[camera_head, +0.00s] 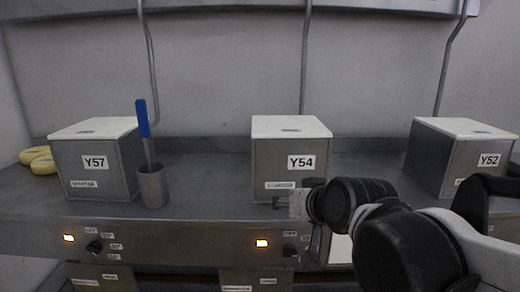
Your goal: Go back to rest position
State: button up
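My arm reaches in from the lower right, and my gripper (284,201) is at the lower right of the middle steel box, labelled Y54 (270,160). The gripper is small and dark in this view. I cannot tell whether its fingers are open or shut, or whether they touch the box. No held object is visible. Part of the counter's front edge and panel is hidden behind my arm.
Steel boxes Y57 (88,170) and Y52 (448,160) with white lids stand on the counter (215,180). A steel cup (153,188) holds a blue-handled tool (143,118). Yellow rounds (42,162) lie far left. The front panel has lit switches and knobs (94,246).

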jog(key=s+d+f+m+g+h, duration=0.1)
jog(key=s+d+f+g+h, duration=0.1)
jog(key=s+d+f, duration=0.5)
jog(key=s+d+f+g+h, duration=0.2)
jog(key=s+d+f, duration=0.35)
jog(key=s, duration=0.45)
notch_tip(320, 180, up, 19)
jog(key=p, duration=1.7)
jog(key=shift+w+d+f, duration=0.15)
jog(key=shift+w+d, duration=0.15)
jog(key=shift+d, duration=0.1)
